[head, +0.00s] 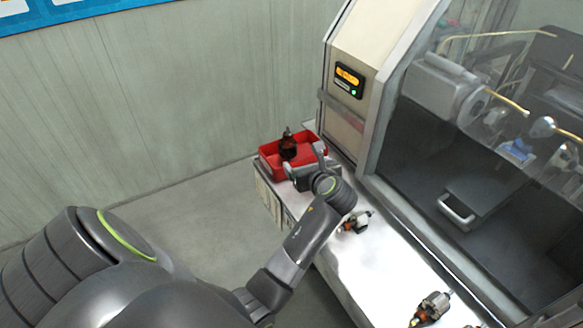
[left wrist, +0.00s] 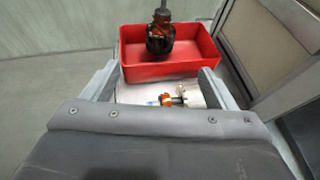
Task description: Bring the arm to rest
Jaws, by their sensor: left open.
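My left gripper (head: 304,163) is open, with its two fingers spread apart and nothing seen held between them. It is at the near edge of the red tray (head: 272,170), which also shows in the left wrist view (left wrist: 190,69). A dark armature (head: 288,148) stands in the tray with its shaft up, and it shows beyond the fingers in the left wrist view (left wrist: 160,40). A smaller orange-and-metal part (left wrist: 178,99) lies on the white surface this side of the tray. My right gripper is not in view.
A white bench (head: 385,265) runs along the machine. One armature (head: 354,222) lies on it beside my left wrist, another (head: 432,306) nearer the front. The machine (head: 365,130) with its clear window stands close on the right. Bare floor lies left of the bench.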

